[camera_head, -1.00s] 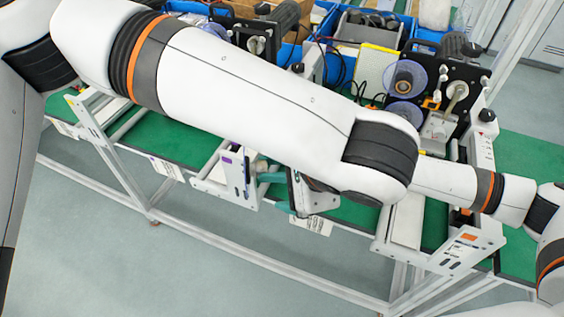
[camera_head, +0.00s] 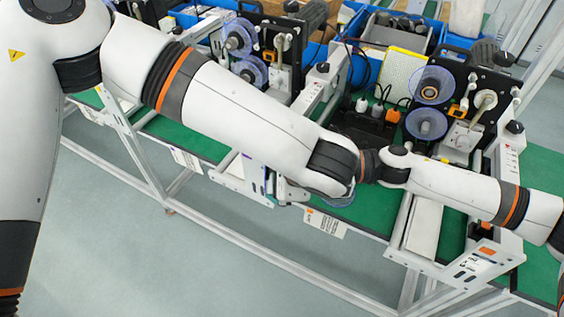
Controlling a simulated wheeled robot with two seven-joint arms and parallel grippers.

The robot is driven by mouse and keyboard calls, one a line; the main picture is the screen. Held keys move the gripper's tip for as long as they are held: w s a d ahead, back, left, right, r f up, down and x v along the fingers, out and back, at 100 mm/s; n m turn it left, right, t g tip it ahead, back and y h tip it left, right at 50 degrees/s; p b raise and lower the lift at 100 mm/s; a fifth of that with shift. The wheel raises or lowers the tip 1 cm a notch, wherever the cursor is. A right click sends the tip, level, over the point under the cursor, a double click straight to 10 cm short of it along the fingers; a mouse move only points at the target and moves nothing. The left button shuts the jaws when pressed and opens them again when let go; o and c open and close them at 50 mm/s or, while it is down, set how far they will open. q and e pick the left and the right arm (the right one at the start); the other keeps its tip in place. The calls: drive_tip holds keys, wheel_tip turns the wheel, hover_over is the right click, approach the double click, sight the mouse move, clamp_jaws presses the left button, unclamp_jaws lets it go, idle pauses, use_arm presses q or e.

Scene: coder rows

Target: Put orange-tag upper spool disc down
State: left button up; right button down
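A clear bluish disc (camera_head: 343,201) shows only its lower edge, below the dark joint of my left arm and above the front of the green bench. The rest of it is hidden, and I cannot tell whether it is held. The right machine carries an upper spool disc (camera_head: 430,84) and a lower disc (camera_head: 427,124); an orange tag (camera_head: 487,251) is on its front frame. My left arm crosses the picture from the left and meets my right arm at the middle. Their joints hide the gripping ends, so neither pair of fingertips can be made out.
Another machine at the back left has an upper disc (camera_head: 240,38) and a lower disc (camera_head: 249,71). A white card with an orange mark (camera_head: 326,223) hangs at the bench front. Blue bins (camera_head: 400,60) stand behind. Open floor (camera_head: 230,285) lies in front.

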use_arm(q)
drive_tip(key=shift+f, duration=0.1)
drive_tip(key=shift+c, duration=0.6)
drive_tip(key=shift+w+a, duration=0.1)
drive_tip(key=shift+a, duration=0.05)
drive_tip(key=c, duration=1.6)
drive_tip(key=o, duration=1.7)
drive_tip(key=shift+s+d+r, duration=0.25)
drive_tip(key=shift+s+r, duration=0.1)
drive_tip(key=v, duration=1.1)
